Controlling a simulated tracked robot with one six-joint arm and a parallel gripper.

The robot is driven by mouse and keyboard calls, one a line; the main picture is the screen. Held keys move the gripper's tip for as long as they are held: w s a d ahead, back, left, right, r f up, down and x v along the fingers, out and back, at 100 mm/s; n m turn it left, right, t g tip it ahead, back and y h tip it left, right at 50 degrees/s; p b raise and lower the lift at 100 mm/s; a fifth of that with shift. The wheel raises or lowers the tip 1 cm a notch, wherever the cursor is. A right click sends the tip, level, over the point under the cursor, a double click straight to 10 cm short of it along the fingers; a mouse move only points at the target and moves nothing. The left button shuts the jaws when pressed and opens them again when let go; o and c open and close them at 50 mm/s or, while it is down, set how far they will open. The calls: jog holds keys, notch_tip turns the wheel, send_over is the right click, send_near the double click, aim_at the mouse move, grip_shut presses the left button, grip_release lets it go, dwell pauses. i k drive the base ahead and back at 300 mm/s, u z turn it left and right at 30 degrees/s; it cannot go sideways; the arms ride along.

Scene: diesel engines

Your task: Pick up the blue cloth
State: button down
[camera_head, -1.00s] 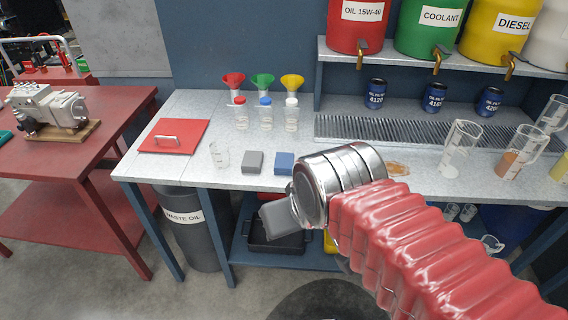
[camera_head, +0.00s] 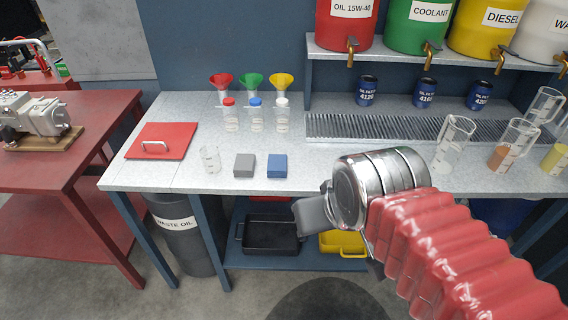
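The blue cloth (camera_head: 277,166) is a small folded block lying flat on the grey workbench (camera_head: 330,182), near its front edge. A similar grey cloth (camera_head: 244,165) lies just left of it. My gripper (camera_head: 312,215) is in front of the bench edge, to the right of and nearer than the blue cloth, and apart from it. Only one dark grey part of the gripper shows past my silver wrist, so its fingertips and opening are hidden.
A clear beaker (camera_head: 210,159) stands left of the cloths, and a red lidded panel (camera_head: 161,141) further left. Capped bottles (camera_head: 255,116) stand behind. Measuring jugs (camera_head: 453,143) stand to the right. Black (camera_head: 271,236) and yellow (camera_head: 343,243) trays sit on the lower shelf.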

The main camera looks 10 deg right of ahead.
aim_at(277, 163)
jog(key=z, duration=0.1)
jog(key=i, duration=1)
jog(key=z, duration=0.85)
jog(key=k, duration=0.65)
jog(key=u, duration=0.3)
